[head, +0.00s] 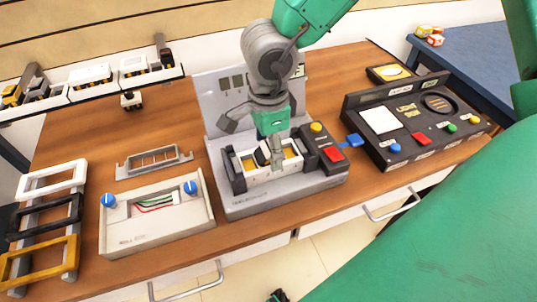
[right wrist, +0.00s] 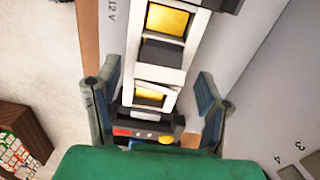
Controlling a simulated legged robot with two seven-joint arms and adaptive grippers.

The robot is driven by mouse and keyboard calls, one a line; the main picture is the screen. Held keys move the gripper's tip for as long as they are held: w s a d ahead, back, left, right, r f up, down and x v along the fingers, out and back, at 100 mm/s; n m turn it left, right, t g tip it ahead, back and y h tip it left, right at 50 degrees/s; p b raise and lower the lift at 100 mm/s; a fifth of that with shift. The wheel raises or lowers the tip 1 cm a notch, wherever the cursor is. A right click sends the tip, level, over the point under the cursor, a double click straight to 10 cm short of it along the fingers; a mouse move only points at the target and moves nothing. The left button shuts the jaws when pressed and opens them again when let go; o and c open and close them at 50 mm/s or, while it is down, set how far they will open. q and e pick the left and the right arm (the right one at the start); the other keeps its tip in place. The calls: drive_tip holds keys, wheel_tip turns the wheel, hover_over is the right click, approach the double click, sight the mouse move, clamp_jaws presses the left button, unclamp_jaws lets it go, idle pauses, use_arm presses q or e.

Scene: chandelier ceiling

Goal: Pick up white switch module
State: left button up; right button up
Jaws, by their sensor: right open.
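A white module with a dark rocker (head: 262,154) sits in the white frame of the grey test fixture (head: 262,201), between yellow pads. It looks like the white switch module, partly hidden by my right gripper (head: 277,152). In the right wrist view the white frame shows yellow pads (right wrist: 167,22) and a dark block (right wrist: 162,53). The open fingers of my right gripper (right wrist: 156,106) stand either side of the frame's near end; I cannot tell whether they touch it. Other white modules (head: 90,75) lie in the rack at the back left. My left gripper is not in view.
A light box with blue knobs (head: 152,220) and a grey bracket (head: 153,161) are left of the fixture. Coloured frames (head: 45,220) stand at the far left. A black control panel (head: 413,122) is on the right. Bare wood (head: 185,140) lies between rack and fixture.

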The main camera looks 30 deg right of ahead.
sight(267, 146)
drive_tip(key=shift+a+f, duration=0.25)
drive_tip(key=shift+f, duration=0.05)
drive_tip(key=shift+a+r, duration=0.15)
drive_tip(key=shift+a, duration=0.25)
drive_tip(key=shift+c, duration=1.3)
drive_tip(key=c, duration=0.6)
drive_tip(key=shift+d, duration=0.25)
drive_tip(key=c, duration=0.4)
drive_tip(key=r+p, duration=0.3)
drive_tip(key=r, duration=0.6)
drive_tip(key=shift+d+r, duration=0.1)
drive_tip(key=shift+d, duration=0.1)
drive_tip(key=shift+r, duration=0.25)
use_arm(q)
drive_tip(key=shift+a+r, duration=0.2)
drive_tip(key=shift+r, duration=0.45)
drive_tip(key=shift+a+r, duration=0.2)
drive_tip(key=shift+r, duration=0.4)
use_arm(e)
drive_tip(key=shift+a+r, duration=0.1)
drive_tip(key=shift+a, duration=0.15)
